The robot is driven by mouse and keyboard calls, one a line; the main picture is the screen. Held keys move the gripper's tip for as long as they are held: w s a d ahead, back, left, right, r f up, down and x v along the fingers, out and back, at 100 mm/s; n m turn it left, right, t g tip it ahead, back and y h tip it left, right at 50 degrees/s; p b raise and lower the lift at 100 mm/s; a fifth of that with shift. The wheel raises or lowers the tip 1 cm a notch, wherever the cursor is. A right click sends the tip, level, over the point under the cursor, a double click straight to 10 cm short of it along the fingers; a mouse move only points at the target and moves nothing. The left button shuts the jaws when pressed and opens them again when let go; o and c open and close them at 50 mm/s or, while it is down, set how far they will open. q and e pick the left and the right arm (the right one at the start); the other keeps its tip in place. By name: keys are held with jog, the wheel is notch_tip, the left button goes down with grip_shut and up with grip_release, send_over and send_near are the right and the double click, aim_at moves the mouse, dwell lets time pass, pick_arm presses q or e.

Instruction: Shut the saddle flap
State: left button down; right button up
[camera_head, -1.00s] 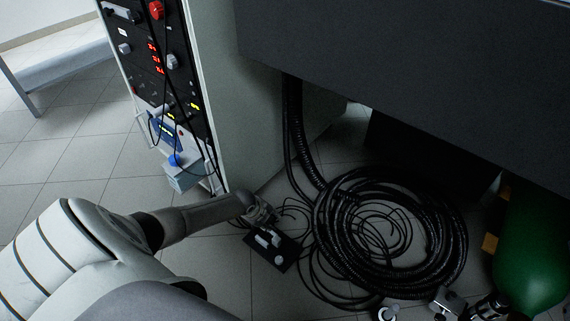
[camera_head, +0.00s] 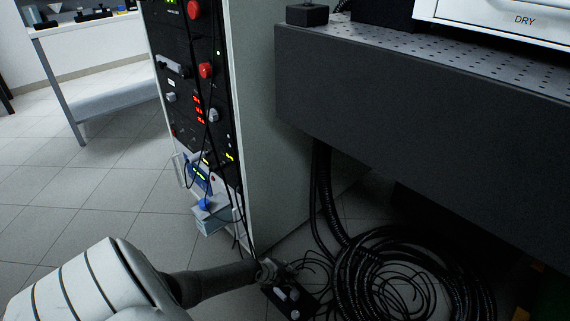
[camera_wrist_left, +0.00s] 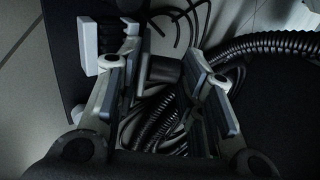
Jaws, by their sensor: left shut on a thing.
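My left gripper (camera_head: 266,270) is low near the floor, beside a small black plate (camera_head: 292,300) with pale knobs. In the left wrist view the gripper (camera_wrist_left: 160,58) is shut on a dark grey part (camera_wrist_left: 165,70) between its fingers. I cannot tell for sure whether this part is the saddle flap, or whether the flap is open or shut. A white block (camera_wrist_left: 88,38) on the plate stands left of the fingers. My right gripper is not in view.
Coiled black hoses (camera_head: 385,275) lie right of the gripper. An equipment rack (camera_head: 195,110) with hanging cables stands behind it. A dark table side (camera_head: 420,115) overhangs the hoses. Tiled floor (camera_head: 60,215) is clear at left.

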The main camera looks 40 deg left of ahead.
pick_arm(q)
jog(key=shift+w+r, duration=0.15)
jog(key=shift+w, duration=0.15)
jog(key=c, duration=1.3)
grip_release()
jog(key=shift+o, duration=0.9)
jog(key=shift+d, duration=0.1)
jog(key=shift+s, duration=0.15)
jog(key=shift+s, duration=0.15)
jog(key=shift+s+r, duration=0.4)
jog(key=shift+s, duration=0.05)
jog(key=v, duration=1)
jog(key=shift+r, duration=0.25)
